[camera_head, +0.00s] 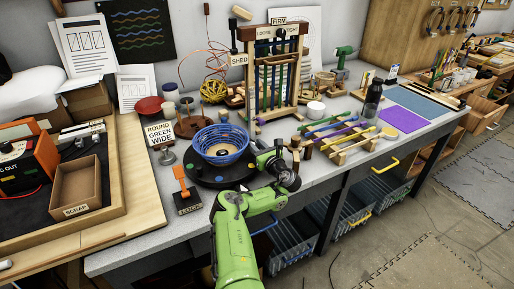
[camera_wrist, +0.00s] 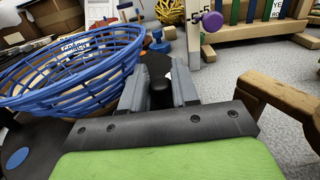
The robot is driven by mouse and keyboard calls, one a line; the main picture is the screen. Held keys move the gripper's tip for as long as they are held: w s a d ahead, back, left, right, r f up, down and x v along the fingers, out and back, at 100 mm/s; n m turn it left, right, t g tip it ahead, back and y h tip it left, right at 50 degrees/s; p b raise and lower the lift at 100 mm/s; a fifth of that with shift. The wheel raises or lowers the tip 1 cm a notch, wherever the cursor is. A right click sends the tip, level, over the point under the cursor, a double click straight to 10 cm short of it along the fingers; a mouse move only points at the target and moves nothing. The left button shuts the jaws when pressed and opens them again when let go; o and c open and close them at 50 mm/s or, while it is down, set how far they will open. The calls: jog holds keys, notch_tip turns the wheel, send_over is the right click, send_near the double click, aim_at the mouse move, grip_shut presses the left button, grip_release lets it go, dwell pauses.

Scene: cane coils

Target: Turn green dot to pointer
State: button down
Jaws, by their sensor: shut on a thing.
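A black turntable (camera_head: 200,176) stands on the grey bench with a blue woven basket (camera_head: 222,145) on it. The basket also fills the left of the wrist view (camera_wrist: 70,72). A blue dot (camera_wrist: 16,158) shows on the turntable's dark top in the wrist view. I cannot make out a green dot or a pointer for sure in either view. My gripper (camera_wrist: 160,92) is at the turntable's right side, beside the basket. Its grey fingers are shut on a dark upright knob (camera_wrist: 160,97). In the head view my wrist hides the fingers and that part of the rim.
A black block marked LOCK with an orange lever (camera_head: 182,184) stands left of the turntable. A wooden rack (camera_head: 350,145) with coloured rods is to the right. A tall wooden frame (camera_head: 277,75) stands behind. The scrap tray (camera_head: 75,195) is at far left.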

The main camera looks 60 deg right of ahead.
dwell(0.4)
jog(key=c, duration=1)
grip_release()
jog(key=shift+d, duration=0.1)
